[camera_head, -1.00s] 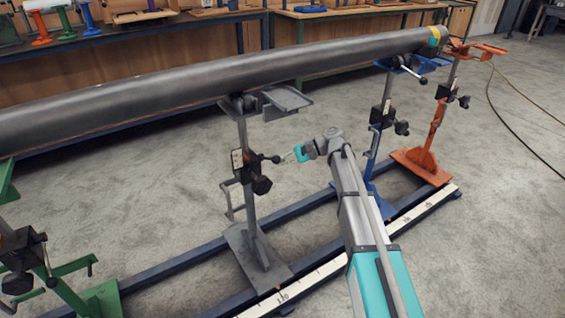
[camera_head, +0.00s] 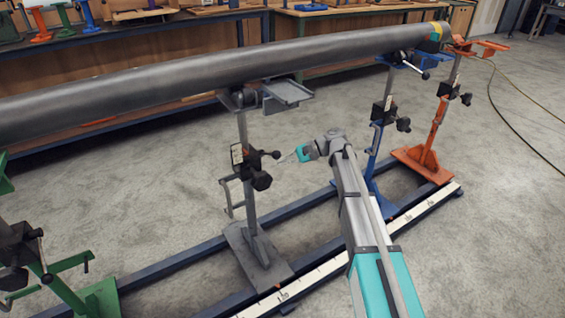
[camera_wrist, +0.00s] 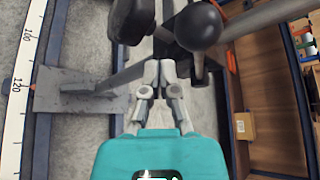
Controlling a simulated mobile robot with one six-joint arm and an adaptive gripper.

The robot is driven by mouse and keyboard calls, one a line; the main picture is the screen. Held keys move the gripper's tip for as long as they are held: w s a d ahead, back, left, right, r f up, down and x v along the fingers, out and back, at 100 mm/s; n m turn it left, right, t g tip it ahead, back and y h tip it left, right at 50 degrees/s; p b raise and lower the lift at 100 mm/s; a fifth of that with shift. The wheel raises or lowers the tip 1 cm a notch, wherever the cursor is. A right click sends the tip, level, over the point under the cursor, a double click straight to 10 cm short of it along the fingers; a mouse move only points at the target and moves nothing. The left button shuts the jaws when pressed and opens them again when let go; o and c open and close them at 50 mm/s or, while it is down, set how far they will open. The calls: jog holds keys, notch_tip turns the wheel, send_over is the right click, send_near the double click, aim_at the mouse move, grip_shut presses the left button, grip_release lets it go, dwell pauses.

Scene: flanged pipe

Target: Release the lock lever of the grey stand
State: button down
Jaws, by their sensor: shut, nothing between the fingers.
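The grey stand (camera_head: 246,205) stands upright on the rail under the pipe (camera_head: 220,78). Its lock lever ends in a black ball (camera_head: 276,154) pointing right; in the wrist view the ball (camera_wrist: 198,27) lies just ahead and right of my fingertips. A larger black knob (camera_head: 262,181) sits below it, also showing ahead and left of the fingertips in the wrist view (camera_wrist: 132,20). My gripper (camera_head: 281,159) is shut and empty, close beside the lever's ball. Whether the fingers touch it, I cannot tell. The stand's foot (camera_wrist: 75,90) is also in the wrist view.
A blue stand (camera_head: 373,150) and an orange stand (camera_head: 430,140) are to the right, and a green stand (camera_head: 100,298) to the left. All stand along the dark rail with a white scale (camera_head: 325,272). Workbenches line the back; the floor at right is open.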

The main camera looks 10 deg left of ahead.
jog(key=w+d+r+p, duration=0.3)
jog(key=w+d, duration=0.3)
jog(key=shift+d+r+p, duration=0.25)
jog(key=shift+d+p, duration=0.05)
jog(key=shift+p, duration=0.1)
dwell(0.3)
dwell(0.4)
jog(key=s+d+f+n+t+h, duration=0.15)
jog(key=s+d+f+h, duration=0.25)
jog(key=s+d, duration=0.5)
jog(key=s+d+f+n+t+h, duration=0.1)
jog(key=s+d+f+t+h, duration=0.15)
jog(key=s+d+h, duration=0.45)
jog(key=s+d+f+n+t+h, duration=0.15)
jog(key=s+d+f, duration=0.35)
jog(key=s+d, duration=0.55)
notch_tip(320, 180, up, 34)
jog(key=p, duration=3.5)
jog(key=shift+a+g+h, duration=0.25)
jog(key=shift+g+h, duration=0.1)
jog(key=shift+r, duration=0.1)
